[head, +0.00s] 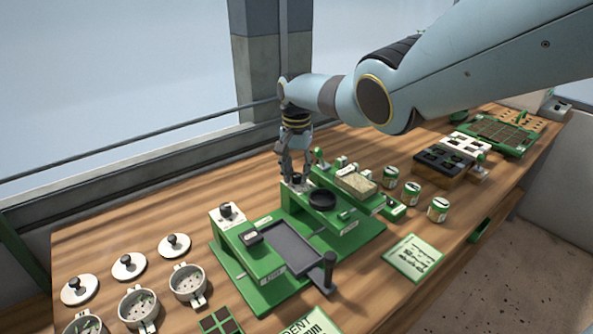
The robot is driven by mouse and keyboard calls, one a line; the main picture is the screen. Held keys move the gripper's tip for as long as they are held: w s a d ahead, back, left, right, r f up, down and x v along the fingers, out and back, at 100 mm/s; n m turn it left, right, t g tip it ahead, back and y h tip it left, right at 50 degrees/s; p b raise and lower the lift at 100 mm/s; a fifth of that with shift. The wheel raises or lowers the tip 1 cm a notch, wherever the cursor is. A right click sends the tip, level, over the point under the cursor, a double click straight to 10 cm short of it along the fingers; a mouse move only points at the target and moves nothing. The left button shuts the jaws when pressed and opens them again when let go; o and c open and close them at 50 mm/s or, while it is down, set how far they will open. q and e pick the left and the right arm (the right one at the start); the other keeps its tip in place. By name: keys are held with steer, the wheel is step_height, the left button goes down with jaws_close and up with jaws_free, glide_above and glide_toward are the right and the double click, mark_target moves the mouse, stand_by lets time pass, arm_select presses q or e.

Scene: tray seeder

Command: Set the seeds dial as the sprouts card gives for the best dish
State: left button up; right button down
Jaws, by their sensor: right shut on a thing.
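The green seeder machine (350,243) stands mid-table. My right gripper (295,172) points down from above, its fingers closed around a small dark dial knob (297,180) on a white plate at the back of the machine. The fingers hide most of the knob and its marks. A second dark knob (226,210) stands on a white plate on the machine's left block; its label is too small to read. Three round dishes (188,284) with green sprouts stand at the front left. A green-edged card (413,258) lies at the right; its text is unreadable. My left gripper is out of view.
Three white lids (174,245) with dark knobs lie behind the dishes. Several green-and-white tins (413,193) stand right of the machine. A dark tray block (440,164) and a green tray (497,133) are farther back. Another card (313,323) is cut off at the bottom.

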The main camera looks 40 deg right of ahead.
mark_target(297, 174)
stand_by(0.4)
steer(key=c, duration=1.1)
jaws_free()
step_height(297, 174, up, 12)
steer(key=shift+r, duration=0.1)
